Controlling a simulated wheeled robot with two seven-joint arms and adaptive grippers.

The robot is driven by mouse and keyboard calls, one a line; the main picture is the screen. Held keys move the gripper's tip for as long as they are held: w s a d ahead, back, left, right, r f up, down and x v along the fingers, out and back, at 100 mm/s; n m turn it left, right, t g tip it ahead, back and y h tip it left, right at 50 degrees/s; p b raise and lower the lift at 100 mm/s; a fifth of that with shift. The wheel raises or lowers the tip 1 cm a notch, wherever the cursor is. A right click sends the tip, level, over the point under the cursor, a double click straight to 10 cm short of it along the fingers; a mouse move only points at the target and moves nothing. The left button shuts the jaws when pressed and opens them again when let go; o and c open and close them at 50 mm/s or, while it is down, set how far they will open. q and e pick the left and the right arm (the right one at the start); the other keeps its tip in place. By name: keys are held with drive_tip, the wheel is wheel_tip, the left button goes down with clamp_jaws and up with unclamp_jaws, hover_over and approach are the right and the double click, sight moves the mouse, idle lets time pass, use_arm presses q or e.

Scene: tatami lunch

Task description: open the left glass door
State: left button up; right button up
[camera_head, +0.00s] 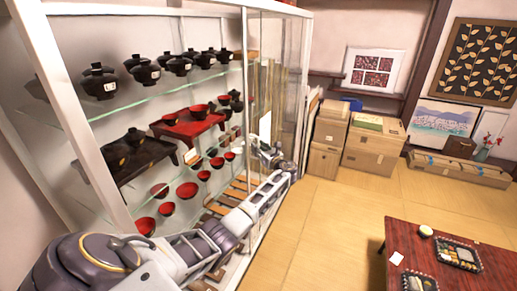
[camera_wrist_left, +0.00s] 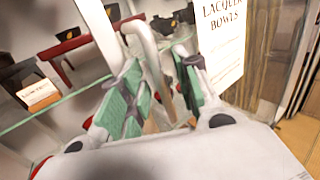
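The display cabinet's glass front runs along the left of the head view, with a white frame (camera_head: 85,115). The left glass door seems to be the clear panel in front of the bowls; its edges are hard to make out. My left gripper (camera_head: 266,152) is at the cabinet front near a white upright. In the left wrist view its green-padded fingers (camera_wrist_left: 158,95) are apart. A pale curved bar, looking like a door handle (camera_wrist_left: 150,60), passes between them. Firm contact with it cannot be seen. My right gripper is out of view.
A "Lacquer Bowls" sign (camera_wrist_left: 221,40) is close to the right finger. Black and red bowls fill glass shelves behind the front. Cardboard boxes (camera_head: 372,148) stand beyond the cabinet. A low red table (camera_head: 410,236) is at lower right. Tatami floor (camera_head: 320,225) between is clear.

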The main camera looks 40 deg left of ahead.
use_arm(q)
drive_tip(key=v, duration=1.1)
drive_tip(key=shift+d+n, duration=0.1)
drive_tip(key=shift+n, duration=0.2)
idle(0.4)
